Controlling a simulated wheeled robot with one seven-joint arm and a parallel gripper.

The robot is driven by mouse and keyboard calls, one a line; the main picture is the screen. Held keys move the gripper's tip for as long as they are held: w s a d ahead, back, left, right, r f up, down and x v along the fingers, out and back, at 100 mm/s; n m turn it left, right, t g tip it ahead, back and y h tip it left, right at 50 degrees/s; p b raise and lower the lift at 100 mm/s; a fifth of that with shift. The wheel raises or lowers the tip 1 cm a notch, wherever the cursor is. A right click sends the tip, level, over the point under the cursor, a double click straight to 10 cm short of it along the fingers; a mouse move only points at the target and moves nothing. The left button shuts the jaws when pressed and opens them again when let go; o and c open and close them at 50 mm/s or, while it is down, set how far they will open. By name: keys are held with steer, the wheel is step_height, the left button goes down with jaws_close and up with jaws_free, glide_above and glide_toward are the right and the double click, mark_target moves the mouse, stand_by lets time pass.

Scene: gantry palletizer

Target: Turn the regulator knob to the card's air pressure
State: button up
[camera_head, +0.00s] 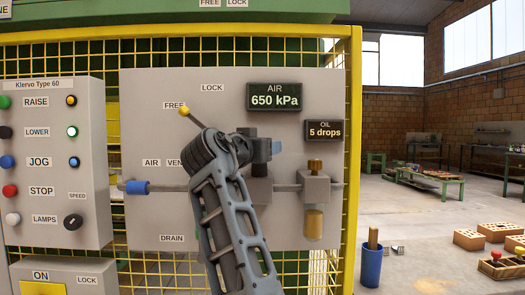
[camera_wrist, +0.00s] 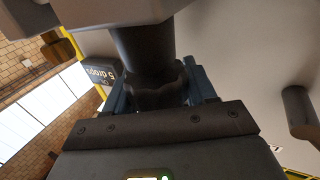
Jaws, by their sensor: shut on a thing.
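The air display (camera_head: 274,96) on the grey panel reads 650 kPa. My gripper (camera_head: 262,148) is in front of the panel, just below that display, at the regulator. In the wrist view the dark ribbed regulator knob (camera_wrist: 158,88) sits between the two blue fingers, and my gripper is shut on it. A dark round stem (camera_wrist: 146,45) runs on from the knob. In the head view my arm and gripper hide most of the knob, and any scale or mark on it cannot be read. No pressure card can be made out in either view.
An oil display (camera_head: 325,131) reads 5 drops, above the brass-coloured oil bowl (camera_head: 314,222). A yellow-tipped lever (camera_head: 185,111) and a blue pipe valve (camera_head: 135,187) lie left of my wrist. A button box (camera_head: 52,150) stands at left, a blue cup (camera_head: 372,265) at right.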

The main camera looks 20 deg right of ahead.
steer(key=o, duration=0.9)
steer(key=shift+o, duration=0.2)
steer(key=b+v, duration=0.1)
steer(key=v, duration=0.6)
steer(key=shift+s+a+b, duration=0.3)
steer(key=shift+a, duration=0.1)
